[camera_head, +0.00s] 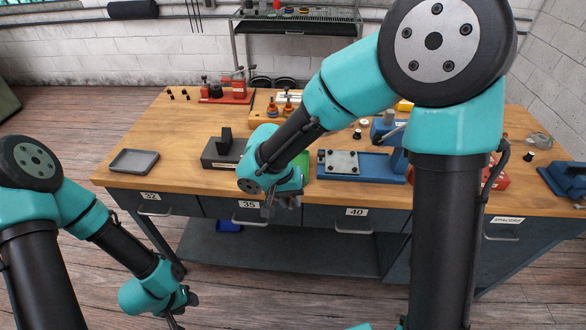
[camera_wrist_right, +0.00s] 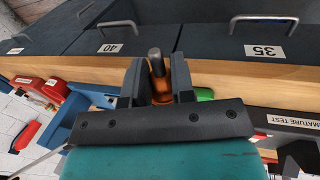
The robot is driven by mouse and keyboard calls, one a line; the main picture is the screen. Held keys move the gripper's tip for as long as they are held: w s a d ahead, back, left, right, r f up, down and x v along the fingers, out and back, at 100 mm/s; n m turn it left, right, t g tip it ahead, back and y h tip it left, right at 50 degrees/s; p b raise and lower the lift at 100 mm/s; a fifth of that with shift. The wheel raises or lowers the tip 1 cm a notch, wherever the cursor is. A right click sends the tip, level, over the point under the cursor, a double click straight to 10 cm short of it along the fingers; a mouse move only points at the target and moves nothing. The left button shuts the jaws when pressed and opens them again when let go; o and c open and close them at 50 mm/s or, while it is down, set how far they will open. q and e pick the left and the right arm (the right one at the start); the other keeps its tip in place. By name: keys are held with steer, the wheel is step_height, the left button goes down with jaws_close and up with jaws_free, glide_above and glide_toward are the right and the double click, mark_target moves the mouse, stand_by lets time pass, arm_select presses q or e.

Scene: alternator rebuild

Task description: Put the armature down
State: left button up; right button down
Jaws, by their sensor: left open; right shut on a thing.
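My right gripper (camera_head: 270,205) hangs over the front edge of the bench, above the drawer labelled 35. In the right wrist view, my right gripper (camera_wrist_right: 157,85) is shut on the armature (camera_wrist_right: 158,75), a copper-coloured body with a grey shaft standing out between the fingers. In the head view, the armature is too small and covered to make out clearly. My left gripper (camera_head: 178,314) is low at the left, out in front of the bench and away from everything on it. It is open and empty.
A dark armature test block (camera_head: 224,150) stands on the wooden bench (camera_head: 130,120), left of the right arm. A grey tray (camera_head: 134,161) lies further left. A blue fixture (camera_head: 352,165) stands right of the arm. Bare wood lies between the tray and the test block.

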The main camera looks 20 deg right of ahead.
steer(key=w+d, duration=0.1)
steer(key=w, duration=0.3)
steer(key=w+d+f, duration=0.1)
steer(key=w, duration=0.4)
steer(key=w+d, duration=0.2)
steer(key=w, duration=0.3)
steer(key=shift+f, duration=0.15)
steer(key=shift+w, duration=0.15)
steer(key=shift+w+d, duration=0.1)
steer(key=shift+w, duration=0.25)
steer(key=shift+f, duration=1.8)
steer(key=shift+f, duration=0.1)
steer(key=c, duration=1.4)
jaws_free()
steer(key=shift+f, duration=0.1)
steer(key=o, duration=0.4)
steer(key=shift+o, duration=0.2)
